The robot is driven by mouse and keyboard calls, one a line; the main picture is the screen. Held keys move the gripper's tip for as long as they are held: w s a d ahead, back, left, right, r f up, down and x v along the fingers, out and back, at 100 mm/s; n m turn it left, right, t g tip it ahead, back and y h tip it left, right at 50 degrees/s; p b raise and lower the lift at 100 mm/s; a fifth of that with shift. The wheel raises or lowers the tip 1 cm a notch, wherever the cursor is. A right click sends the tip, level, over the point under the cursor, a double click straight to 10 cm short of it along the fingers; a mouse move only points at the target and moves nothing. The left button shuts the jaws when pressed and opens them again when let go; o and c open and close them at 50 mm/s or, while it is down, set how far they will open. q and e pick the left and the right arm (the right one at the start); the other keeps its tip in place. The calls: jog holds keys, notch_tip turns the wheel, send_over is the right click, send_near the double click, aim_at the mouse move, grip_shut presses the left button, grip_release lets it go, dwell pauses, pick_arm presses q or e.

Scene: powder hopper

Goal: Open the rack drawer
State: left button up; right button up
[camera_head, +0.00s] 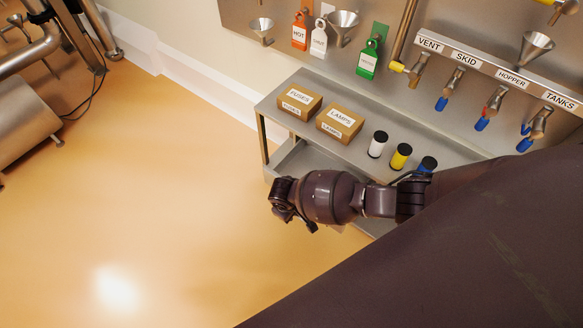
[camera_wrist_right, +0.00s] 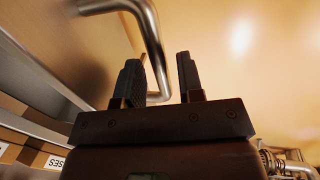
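The steel rack (camera_head: 270,107) stands against the wall. A grey tray-like surface (camera_head: 298,158) shows under its top, partly hidden by my right arm; I cannot tell how far the drawer is open. My right gripper (camera_head: 290,207) is low in front of the rack and points away from the head camera. In the right wrist view a bent metal bar (camera_wrist_right: 152,40), which looks like a handle, runs down between the two dark fingers of my right gripper (camera_wrist_right: 161,80). The fingers are apart, with gaps beside the bar. My left gripper is not in view.
On the rack top stand a FUSES box (camera_head: 299,102), a LAMPS box (camera_head: 339,122) and white (camera_head: 377,145), yellow (camera_head: 401,157) and blue-marked (camera_head: 427,165) cylinders. Labelled valves (camera_head: 490,107) hang above.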

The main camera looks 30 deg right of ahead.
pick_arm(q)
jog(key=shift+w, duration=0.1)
pick_arm(e)
jog(key=shift+o, duration=0.3)
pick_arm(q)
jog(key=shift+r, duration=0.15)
pick_arm(e)
jog(key=shift+r, duration=0.15)
jog(key=shift+w+r, duration=0.1)
jog(key=shift+r, duration=0.2)
pick_arm(q)
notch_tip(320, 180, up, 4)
jog(key=p, duration=0.4)
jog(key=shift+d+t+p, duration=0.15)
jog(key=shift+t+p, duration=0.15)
pick_arm(e)
notch_tip(320, 180, up, 10)
jog(key=a, duration=0.2)
jog(key=shift+s, duration=0.45)
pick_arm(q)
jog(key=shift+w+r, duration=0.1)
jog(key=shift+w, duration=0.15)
pick_arm(e)
jog(key=shift+f, duration=0.15)
